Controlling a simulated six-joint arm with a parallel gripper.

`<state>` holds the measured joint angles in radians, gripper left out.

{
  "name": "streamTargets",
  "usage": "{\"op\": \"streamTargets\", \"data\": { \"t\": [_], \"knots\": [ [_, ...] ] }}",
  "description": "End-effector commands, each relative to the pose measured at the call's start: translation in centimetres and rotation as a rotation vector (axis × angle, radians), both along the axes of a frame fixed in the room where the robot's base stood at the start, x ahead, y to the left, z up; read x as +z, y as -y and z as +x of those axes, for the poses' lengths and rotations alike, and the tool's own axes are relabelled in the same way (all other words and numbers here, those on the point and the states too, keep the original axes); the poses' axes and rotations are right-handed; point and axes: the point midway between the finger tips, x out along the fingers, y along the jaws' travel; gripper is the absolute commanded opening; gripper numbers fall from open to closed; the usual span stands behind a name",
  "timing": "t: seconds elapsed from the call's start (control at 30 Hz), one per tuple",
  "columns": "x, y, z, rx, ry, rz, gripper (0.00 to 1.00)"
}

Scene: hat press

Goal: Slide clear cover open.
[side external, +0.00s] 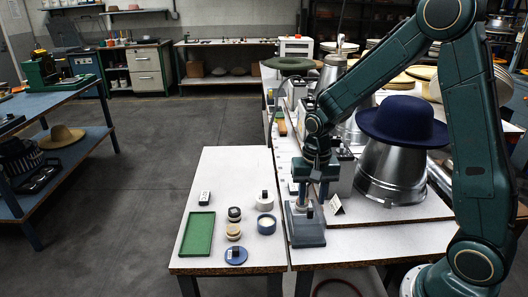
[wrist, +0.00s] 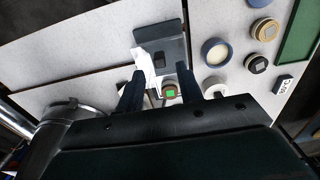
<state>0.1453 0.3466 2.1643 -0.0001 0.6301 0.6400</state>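In the wrist view the slab (wrist: 173,45) and knob (wrist: 159,59) lie just beyond my fingertips. I cannot clearly make out a transparent cover. My gripper (side external: 313,187) points down above the slab's far end. In the wrist view its two dark fingers (wrist: 160,73) are apart, with no object gripped between them. A round button with a green square face (wrist: 170,94) shows between them.
A white folded card (side external: 336,204) stands close right of my gripper. Round tins, including an open cream one (side external: 266,223), a blue lid (side external: 236,255) and a green tray (side external: 198,233), lie left. A metal hat form (side external: 390,172) carrying a navy hat (side external: 403,121) stands right.

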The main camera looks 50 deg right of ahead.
Motion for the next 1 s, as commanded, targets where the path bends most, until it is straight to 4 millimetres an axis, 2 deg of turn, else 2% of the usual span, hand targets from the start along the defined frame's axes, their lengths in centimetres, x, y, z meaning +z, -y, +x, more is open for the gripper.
{"op": "streamTargets", "data": {
  "t": [0.4,0.6,0.8,1.0],
  "knots": [
    [7.1,0.0,0.1,0.000,0.006,0.000,0.36],
    [9.5,0.0,0.1,0.001,0.003,0.000,0.36],
    [10.5,0.0,0.0,0.001,0.001,0.000,0.36],
    [10.6,0.0,0.0,0.001,0.001,0.001,0.36]
  ]
}}
